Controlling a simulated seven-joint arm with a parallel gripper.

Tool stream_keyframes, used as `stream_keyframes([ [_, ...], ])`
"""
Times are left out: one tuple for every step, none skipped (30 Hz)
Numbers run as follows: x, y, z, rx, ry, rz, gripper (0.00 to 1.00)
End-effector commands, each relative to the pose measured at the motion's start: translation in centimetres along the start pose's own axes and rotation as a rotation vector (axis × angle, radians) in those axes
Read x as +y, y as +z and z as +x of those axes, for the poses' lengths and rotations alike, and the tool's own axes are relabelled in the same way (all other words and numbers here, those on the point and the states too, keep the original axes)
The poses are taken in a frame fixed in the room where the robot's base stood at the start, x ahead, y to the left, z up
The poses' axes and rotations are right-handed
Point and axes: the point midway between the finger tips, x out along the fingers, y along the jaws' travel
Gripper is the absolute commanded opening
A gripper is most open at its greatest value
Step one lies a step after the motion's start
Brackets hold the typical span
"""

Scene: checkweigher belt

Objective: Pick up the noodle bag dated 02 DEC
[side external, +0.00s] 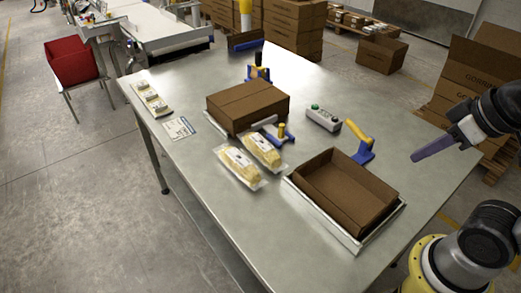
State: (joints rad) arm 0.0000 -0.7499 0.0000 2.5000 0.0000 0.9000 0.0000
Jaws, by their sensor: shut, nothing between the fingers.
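Two clear noodle bags with pale yellow contents and white labels lie side by side near the middle of the steel table: a nearer one (238,166) and a farther one (262,150). Several smaller packs (151,96) lie in a row on a white strip at the table's left edge; I cannot tell what they hold. The dates are too small to read, so I cannot tell which bag is dated 02 DEC. My gripper (416,157) is shut and empty, held at the right of the picture, well away from the bags.
A closed carton (247,105) stands behind the bags. An open, empty-looking carton (345,190) sits in a pale tray to their right. A grey button box (322,118), blue-and-yellow tools (361,143) and a printed card (178,128) also lie on the table (235,220). The front left is clear.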

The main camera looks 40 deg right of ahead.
Motion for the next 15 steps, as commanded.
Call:
stream_keyframes([
  [0.00, 0.00, 0.00, 0.000, 0.000, 0.000, 0.00],
  [0.00, 0.00, 0.00, 0.000, 0.000, 0.000, 0.00],
  [0.00, 0.00, 0.00, 0.000, 0.000, 0.000, 0.00],
  [0.00, 0.00, 0.00, 0.000, 0.000, 0.000, 0.00],
  [0.00, 0.00, 0.00, 0.000, 0.000, 0.000, 0.00],
  [0.00, 0.00, 0.00, 0.000, 0.000, 0.000, 0.05],
  [0.00, 0.00, 0.00, 0.000, 0.000, 0.000, 0.11],
  [0.00, 0.00, 0.00, 0.000, 0.000, 0.000, 0.16],
  [0.00, 0.00, 0.00, 0.000, 0.000, 0.000, 0.23],
  [0.00, 0.00, 0.00, 0.000, 0.000, 0.000, 0.29],
  [0.00, 0.00, 0.00, 0.000, 0.000, 0.000, 0.34],
  [0.00, 0.00, 0.00, 0.000, 0.000, 0.000, 0.41],
  [0.00, 0.00, 0.00, 0.000, 0.000, 0.000, 0.47],
  [0.00, 0.00, 0.00, 0.000, 0.000, 0.000, 0.52],
  [0.00, 0.00, 0.00, 0.000, 0.000, 0.000, 0.59],
])
